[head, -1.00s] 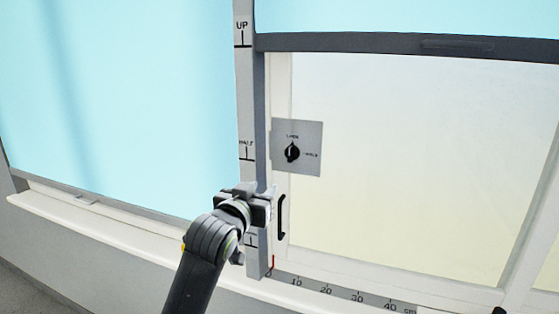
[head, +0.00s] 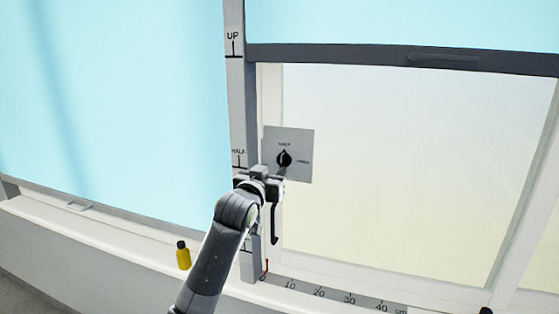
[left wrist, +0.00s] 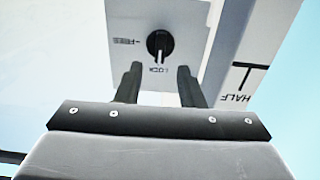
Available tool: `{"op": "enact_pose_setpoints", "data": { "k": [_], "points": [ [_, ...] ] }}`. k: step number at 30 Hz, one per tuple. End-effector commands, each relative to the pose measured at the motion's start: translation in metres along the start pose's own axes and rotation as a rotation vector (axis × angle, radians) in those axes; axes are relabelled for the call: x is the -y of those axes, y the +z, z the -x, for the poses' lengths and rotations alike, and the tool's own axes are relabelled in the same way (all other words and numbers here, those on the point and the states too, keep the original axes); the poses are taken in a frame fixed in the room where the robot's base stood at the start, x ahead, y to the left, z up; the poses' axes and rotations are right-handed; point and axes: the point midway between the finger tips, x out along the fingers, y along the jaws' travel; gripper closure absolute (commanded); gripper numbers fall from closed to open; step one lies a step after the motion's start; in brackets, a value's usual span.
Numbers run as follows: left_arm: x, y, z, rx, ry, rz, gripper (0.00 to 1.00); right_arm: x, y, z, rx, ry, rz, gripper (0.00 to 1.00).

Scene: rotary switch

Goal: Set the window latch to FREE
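The window latch is a black rotary knob (head: 284,159) on a grey square plate (head: 303,140) on the window frame. Its pointer is up, at the label that reads LOCK in the left wrist view; the FREE label is to its right in the head view. The left wrist view shows the knob (left wrist: 160,43) upside down, with its white mark toward LOCK. My left gripper (head: 278,172) is just below the knob in the head view. In the left wrist view its fingers (left wrist: 158,82) are apart with nothing between them, and the knob lies beyond their tips.
A black handle (head: 274,224) hangs on the sash below the plate. A post marked UP and HALF (head: 236,100) stands left of it. A yellow bottle (head: 183,258) stands on the sill, left of my arm. A centimetre scale (head: 330,295) runs along the bottom.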

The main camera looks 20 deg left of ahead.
Motion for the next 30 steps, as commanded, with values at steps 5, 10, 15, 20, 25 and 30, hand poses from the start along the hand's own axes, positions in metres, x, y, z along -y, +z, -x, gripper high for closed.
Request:
{"op": "enact_pose_setpoints", "data": {
  "k": [5,10,15,20,25,30],
  "points": [
    [0.0,-0.002,-0.025,0.003,0.0,0.0,0.65,-0.001,-0.002,0.01,0.0,0.0,0.0,0.64],
    [0.0,-0.002,-0.044,0.002,0.0,0.0,0.65,-0.001,-0.002,0.016,0.0,-0.001,0.0,0.64],
    [0.0,-0.001,-0.056,0.001,0.0,0.0,0.65,0.0,-0.003,0.019,0.0,-0.002,-0.001,0.64],
    [0.0,0.0,-0.061,0.0,0.0,0.0,0.65,0.001,-0.003,0.02,0.0,-0.004,-0.001,0.64],
    [0.0,0.0,-0.062,-0.001,0.0,0.0,0.65,0.002,-0.003,0.02,0.0,-0.004,-0.002,0.64],
    [0.0,0.0,-0.061,0.0,0.0,0.0,0.73,0.002,-0.003,0.02,0.0,-0.004,-0.002,0.64]
  ]
}}
